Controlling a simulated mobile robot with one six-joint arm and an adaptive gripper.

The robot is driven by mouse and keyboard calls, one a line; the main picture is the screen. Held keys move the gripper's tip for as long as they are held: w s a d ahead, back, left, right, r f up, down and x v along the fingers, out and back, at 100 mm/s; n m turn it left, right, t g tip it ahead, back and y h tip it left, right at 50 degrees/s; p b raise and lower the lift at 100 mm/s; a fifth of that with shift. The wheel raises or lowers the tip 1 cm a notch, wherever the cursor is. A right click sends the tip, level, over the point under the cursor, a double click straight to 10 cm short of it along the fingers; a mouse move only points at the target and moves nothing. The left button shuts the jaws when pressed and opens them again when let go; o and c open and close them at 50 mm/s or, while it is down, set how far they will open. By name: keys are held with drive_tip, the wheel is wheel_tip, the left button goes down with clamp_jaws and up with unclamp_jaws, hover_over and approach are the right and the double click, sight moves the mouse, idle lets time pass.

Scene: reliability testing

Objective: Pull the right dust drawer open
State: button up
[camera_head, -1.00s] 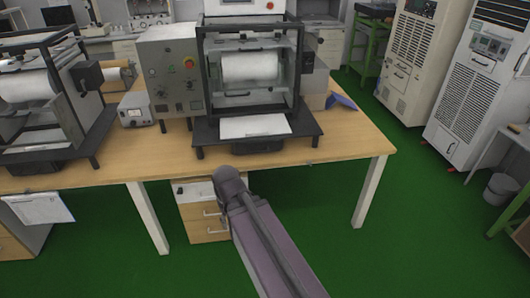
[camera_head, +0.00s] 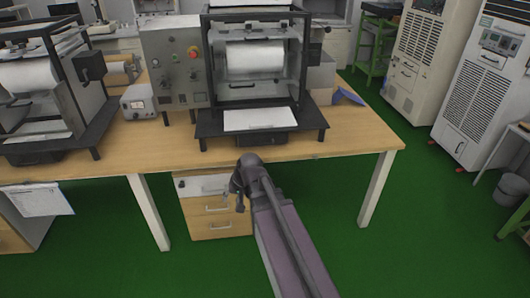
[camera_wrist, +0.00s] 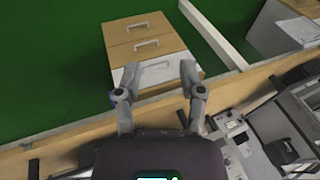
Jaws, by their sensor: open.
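The right test machine (camera_head: 300,70) stands on the wooden table, with a dark platform (camera_head: 205,130) at its front. Under that platform is a low dark box front (camera_head: 262,143), which looks like the right dust drawer; it appears shut, and its handle is too small to make out. My gripper (camera_head: 236,197) is in front of the table edge, below and left of that drawer, apart from it. In the wrist view my gripper (camera_wrist: 160,92) is open and empty, fingers spread, pointing toward the cabinet under the table. The right drawer cannot be made out there.
A drawer cabinet (camera_head: 218,228) with a white top drawer stands under the table (camera_head: 330,148). The left machine (camera_head: 40,100) and a small meter box (camera_head: 139,103) stand left on the table. Green floor (camera_head: 330,240) is free in front and to the right.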

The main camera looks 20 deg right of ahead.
drive_tip(key=w+d+f+m+t+y+b, duration=0.2)
drive_tip(key=w+d+f+m+t+b, duration=0.2)
drive_tip(key=w+d+m+t+b, duration=0.5)
drive_tip(key=w+d+m+t+h+b, duration=0.1)
drive_tip(key=w+d+m+b, duration=0.1)
drive_tip(key=d, duration=0.7)
drive_tip(key=w+d+m+t+h+b, duration=0.2)
drive_tip(key=w+d+m+b, duration=0.1)
drive_tip(key=w+d, duration=0.4)
drive_tip(key=d+b, duration=0.1)
drive_tip(key=d, duration=0.1)
drive_tip(key=shift+w+d+m+b, duration=0.3)
drive_tip(key=shift+d+b, duration=0.05)
drive_tip(key=shift+b, duration=0.05)
drive_tip(key=shift+w, duration=0.15)
drive_tip(key=b+x, duration=0.1)
drive_tip(key=x, duration=0.8)
drive_tip(key=b+x, duration=0.1)
drive_tip(key=x, duration=0.3)
drive_tip(key=shift+w+r+b, duration=0.25)
drive_tip(key=shift+w+b, duration=0.1)
